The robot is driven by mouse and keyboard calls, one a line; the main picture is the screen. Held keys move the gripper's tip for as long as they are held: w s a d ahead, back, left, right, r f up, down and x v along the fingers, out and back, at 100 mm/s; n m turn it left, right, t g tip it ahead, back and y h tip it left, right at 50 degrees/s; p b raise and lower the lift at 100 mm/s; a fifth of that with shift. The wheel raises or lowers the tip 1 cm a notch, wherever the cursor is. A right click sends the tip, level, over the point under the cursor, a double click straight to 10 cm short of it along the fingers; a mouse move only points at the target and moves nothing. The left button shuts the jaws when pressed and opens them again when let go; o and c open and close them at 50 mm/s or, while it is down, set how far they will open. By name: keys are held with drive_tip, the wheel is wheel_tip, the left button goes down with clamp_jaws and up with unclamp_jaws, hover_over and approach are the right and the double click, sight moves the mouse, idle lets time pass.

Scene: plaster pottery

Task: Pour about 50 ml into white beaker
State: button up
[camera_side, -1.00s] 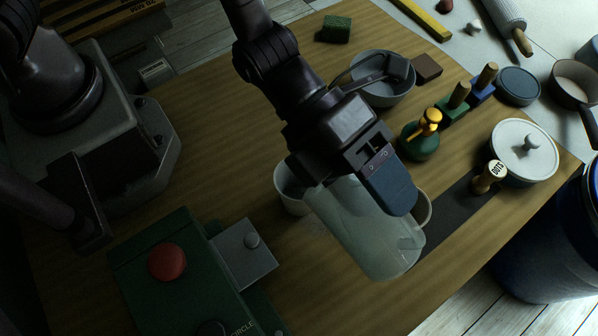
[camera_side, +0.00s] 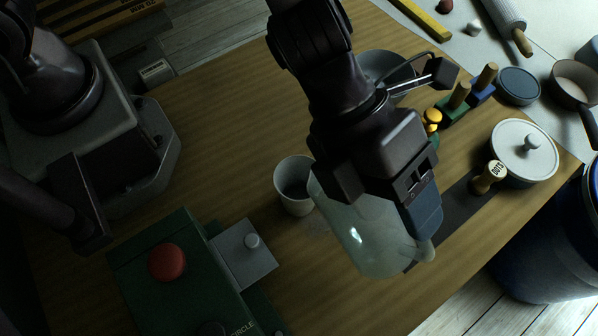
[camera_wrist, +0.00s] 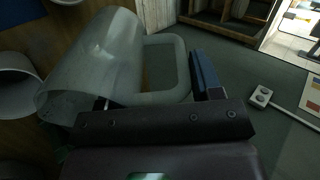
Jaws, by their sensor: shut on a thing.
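The white beaker (camera_side: 293,200) stands upright on the wooden table, with something dark at its bottom that may be liquid or shadow. A clear, pale jug (camera_side: 362,238) is held tilted just right of the beaker, its mouth near the beaker's rim. My gripper (camera_side: 421,207) is shut on the jug's handle (camera_wrist: 165,98). In the wrist view, the jug (camera_wrist: 95,62) lies tilted with its mouth toward the lower left, near a pale cup-like rim (camera_wrist: 14,88) at the left edge. I cannot tell the liquid level or see a stream.
A green box with a red button (camera_side: 167,262) and a grey plate (camera_side: 243,256) stand at front left. A grey bowl (camera_side: 376,64), a yellow-topped green bottle (camera_side: 432,118), a wooden stamp (camera_side: 489,177) and a lidded pot (camera_side: 524,152) stand behind and right.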

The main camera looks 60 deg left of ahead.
sight(432, 248)
drive_tip(key=shift+d, duration=0.15)
drive_tip(key=shift+w+d+r+y, duration=0.15)
drive_tip(key=shift+r+y, duration=0.1)
drive_tip(key=shift+y, duration=0.15)
drive_tip(key=shift+w+d+y, duration=0.15)
drive_tip(key=shift+d+y, duration=0.95)
drive_tip(key=shift+d, duration=0.25)
drive_tip(key=shift+w+d+f+g+y, duration=0.15)
drive_tip(key=shift+d+f+y, duration=0.1)
drive_tip(key=shift+d+y, duration=0.25)
drive_tip(key=shift+s+d+f+g+y, duration=0.1)
drive_tip(key=shift+d+f+g+y, duration=0.1)
drive_tip(key=shift+d+y, duration=0.25)
drive_tip(key=shift+w+d+f+g+y, duration=0.2)
drive_tip(key=shift+d+f+y, duration=0.15)
drive_tip(key=shift+d+y, duration=0.5)
drive_tip(key=shift+w+d+f+g+y, duration=0.15)
drive_tip(key=shift+d+f+y, duration=0.15)
drive_tip(key=shift+d+y, duration=0.5)
drive_tip(key=shift+a+y, duration=0.25)
drive_tip(key=shift+y, duration=0.15)
drive_tip(key=shift+w, duration=0.1)
